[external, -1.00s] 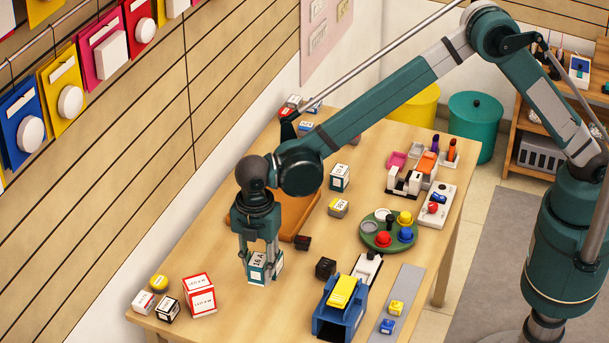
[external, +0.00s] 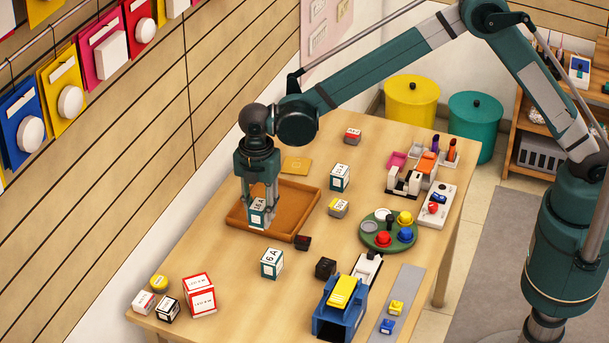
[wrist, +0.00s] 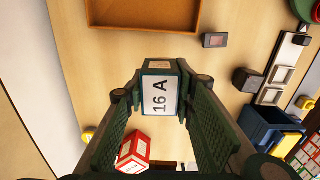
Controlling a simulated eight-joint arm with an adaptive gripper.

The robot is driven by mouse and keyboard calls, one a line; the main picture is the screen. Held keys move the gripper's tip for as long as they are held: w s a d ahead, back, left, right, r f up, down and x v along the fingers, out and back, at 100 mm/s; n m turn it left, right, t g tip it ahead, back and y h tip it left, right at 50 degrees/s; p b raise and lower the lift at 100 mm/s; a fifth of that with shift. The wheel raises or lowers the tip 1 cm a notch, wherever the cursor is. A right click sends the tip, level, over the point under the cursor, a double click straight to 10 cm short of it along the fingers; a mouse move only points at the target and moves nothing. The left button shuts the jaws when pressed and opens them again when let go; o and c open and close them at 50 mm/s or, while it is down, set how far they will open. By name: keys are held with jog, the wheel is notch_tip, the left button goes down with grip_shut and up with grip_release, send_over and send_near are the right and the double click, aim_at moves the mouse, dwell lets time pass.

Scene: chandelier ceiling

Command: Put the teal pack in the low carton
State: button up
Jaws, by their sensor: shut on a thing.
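My gripper (external: 260,200) points down and is shut on a teal and white pack (external: 257,214) marked "16 A". In the wrist view the held pack (wrist: 160,96) sits between the fingers. The low carton (external: 235,226) is a shallow, open orange-brown tray on the table. In the external view the held pack overlaps its near left part; in the wrist view the carton (wrist: 150,27) lies beyond the pack, at the top. The pack's exact height is unclear. Two similar teal packs stand on the table, one in front (external: 271,264) and one to the right (external: 339,177).
A small dark block (external: 303,243) lies by the carton's right corner. A red-and-white box (external: 199,295) and several small packs stand at the near left. A blue bin (external: 328,322), a green round tray (external: 376,240) and a black block (external: 325,268) are on the right.

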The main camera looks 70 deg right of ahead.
jog(key=w+d, duration=0.1)
jog(key=d, duration=0.7)
jog(key=w+d, duration=0.2)
jog(key=d, duration=0.7)
jog(key=shift+w+r+m, duration=0.2)
jog(key=shift+w+m, duration=0.1)
jog(key=shift+d, duration=0.1)
jog(key=shift+f, duration=3.1)
jog(key=shift+f, duration=0.1)
jog(key=shift+f, duration=1.8)
jog(key=shift+f+b, duration=0.15)
jog(key=shift+b, duration=0.25)
jog(key=o, duration=0.9)
